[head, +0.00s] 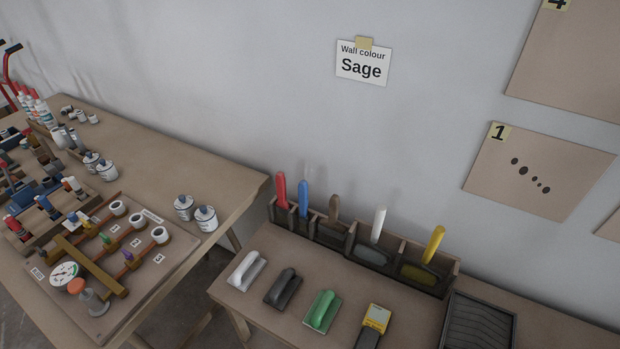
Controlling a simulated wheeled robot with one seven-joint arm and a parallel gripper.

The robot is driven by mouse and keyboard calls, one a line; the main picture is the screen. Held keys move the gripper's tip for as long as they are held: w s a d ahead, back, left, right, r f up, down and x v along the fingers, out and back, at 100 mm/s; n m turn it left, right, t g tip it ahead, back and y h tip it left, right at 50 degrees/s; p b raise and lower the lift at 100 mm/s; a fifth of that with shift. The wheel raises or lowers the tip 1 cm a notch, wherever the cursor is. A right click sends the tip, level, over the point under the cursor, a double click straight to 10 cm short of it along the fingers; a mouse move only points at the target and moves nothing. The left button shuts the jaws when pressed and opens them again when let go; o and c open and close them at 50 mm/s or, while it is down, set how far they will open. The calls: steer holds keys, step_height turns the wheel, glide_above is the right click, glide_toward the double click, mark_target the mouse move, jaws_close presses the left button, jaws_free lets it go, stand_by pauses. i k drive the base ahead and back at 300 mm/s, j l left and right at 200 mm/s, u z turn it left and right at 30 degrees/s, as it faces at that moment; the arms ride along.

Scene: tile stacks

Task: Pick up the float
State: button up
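Three flat tools with raised handles, which look like floats, lie in a row on the right bench: a white one (246,270), a dark grey one (283,288) and a green one (321,311). They lie apart from each other, handles up. I cannot tell which one the task names. A yellow-and-black item (373,325) lies to their right, partly cut off by the lower edge. My gripper is not in view.
Behind the row stands a wooden rack (449,279) of upright tools with red, blue, brown, white and yellow handles. A dark ribbed tray (479,325) lies at right. The left table (175,160) holds cans, bottles and a fixture board. A gap separates table and bench.

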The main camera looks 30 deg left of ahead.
mark_target(246, 267)
steer(key=u, duration=0.5)
steer(key=j+u, duration=0.1)
steer(key=u, duration=0.4)
steer(key=i+u, duration=0.1)
steer(key=u, duration=0.85)
steer(key=z, duration=1.75)
steer(key=u, duration=1.75)
